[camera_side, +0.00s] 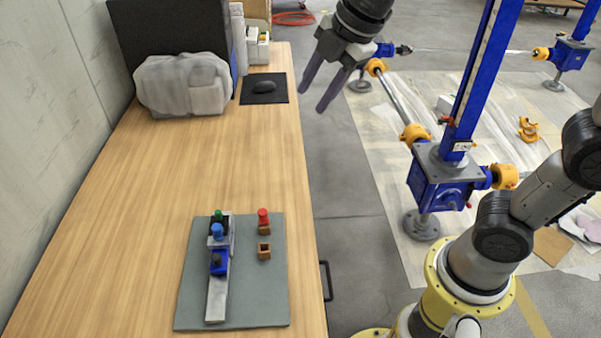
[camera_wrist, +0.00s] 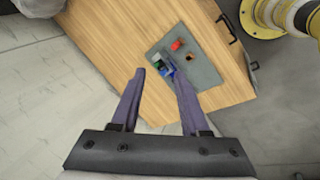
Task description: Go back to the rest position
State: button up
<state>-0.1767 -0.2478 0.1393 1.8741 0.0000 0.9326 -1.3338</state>
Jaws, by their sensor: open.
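My gripper (camera_side: 327,90) is open and empty in the side view, high up and to the right of the table's far part, over the floor strip beside it. Its two purple-grey fingers point down and to the left. In the wrist view my gripper (camera_wrist: 160,78) shows with its fingers spread and nothing held between them. The wooden table (camera_side: 130,210) is seen from above in both views, tilted in the wrist view.
A grey mat (camera_side: 265,305) on the table holds a small jack (camera_side: 218,262) and a red-topped part (camera_side: 263,220) beside an orange-brown block (camera_side: 264,251). A large blue screw jack (camera_side: 440,185) stands right of the table. A wrapped grey bundle (camera_side: 183,85) lies far left.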

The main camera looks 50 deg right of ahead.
jog(key=s+d+m+t, duration=0.1)
jog(key=s+d+m, duration=0.4)
jog(key=s+m, duration=0.45)
jog(key=s+d+f+m, duration=0.1)
jog(key=s+f+m, duration=0.5)
jog(key=s+m, duration=0.2)
jog(key=shift+s+f+h, duration=0.2)
jog(key=shift+f+h, duration=0.15)
jog(key=shift+h, duration=0.05)
